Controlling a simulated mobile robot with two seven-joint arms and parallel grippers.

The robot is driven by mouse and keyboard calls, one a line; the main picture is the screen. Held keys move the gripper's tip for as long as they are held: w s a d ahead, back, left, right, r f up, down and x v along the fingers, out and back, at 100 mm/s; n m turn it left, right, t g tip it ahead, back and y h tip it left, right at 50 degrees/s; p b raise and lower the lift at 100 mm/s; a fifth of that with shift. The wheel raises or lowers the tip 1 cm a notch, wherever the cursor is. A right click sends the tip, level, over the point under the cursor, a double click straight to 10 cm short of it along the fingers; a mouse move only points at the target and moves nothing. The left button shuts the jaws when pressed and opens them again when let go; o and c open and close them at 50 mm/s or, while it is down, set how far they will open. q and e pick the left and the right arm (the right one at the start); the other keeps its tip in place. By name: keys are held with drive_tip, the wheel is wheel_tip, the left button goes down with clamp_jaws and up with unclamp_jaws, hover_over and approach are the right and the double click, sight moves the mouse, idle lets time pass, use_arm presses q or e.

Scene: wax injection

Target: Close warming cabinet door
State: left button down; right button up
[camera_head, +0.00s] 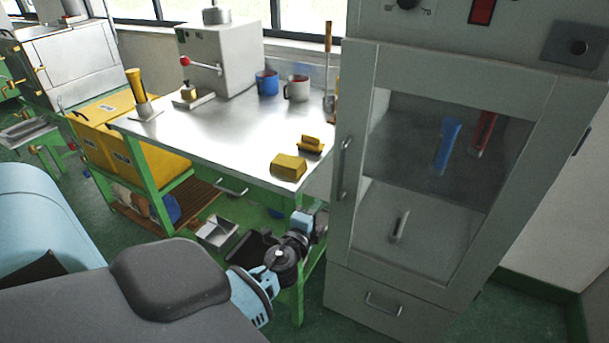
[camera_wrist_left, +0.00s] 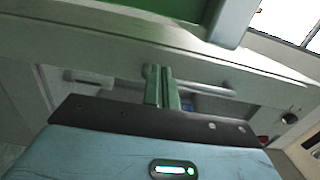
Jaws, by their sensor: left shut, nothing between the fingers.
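The warming cabinet (camera_head: 376,308) stands at the right in the head view. Its door (camera_head: 455,77) has a pale frame around a dark window and a vertical bar handle (camera_head: 345,168) on the left. The door looks flush or nearly so; I cannot tell whether a small gap remains. Red and blue tubes show behind the window. My left gripper (camera_head: 320,224) is low beside the cabinet's left edge, below the handle. In the left wrist view its fingers (camera_wrist_left: 161,88) are together and empty, in front of a pale panel with a bar handle (camera_wrist_left: 205,88). Contact is unclear. My right gripper is not in view.
A steel-topped green bench (camera_head: 225,135) stands left of the cabinet, close to my left arm. It holds yellow blocks (camera_head: 289,167), two mugs (camera_head: 298,88) and a grey machine (camera_head: 222,57). A metal tray (camera_head: 216,232) lies below. A drawer (camera_head: 384,302) is under the door.

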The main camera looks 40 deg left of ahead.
use_arm(q)
drive_tip(key=shift+a+v, duration=0.2)
drive_tip(key=shift+v, duration=2.65)
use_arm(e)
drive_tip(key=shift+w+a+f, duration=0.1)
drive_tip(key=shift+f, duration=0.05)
use_arm(q)
drive_tip(key=shift+s+f, duration=0.1)
drive_tip(key=shift+s, duration=0.05)
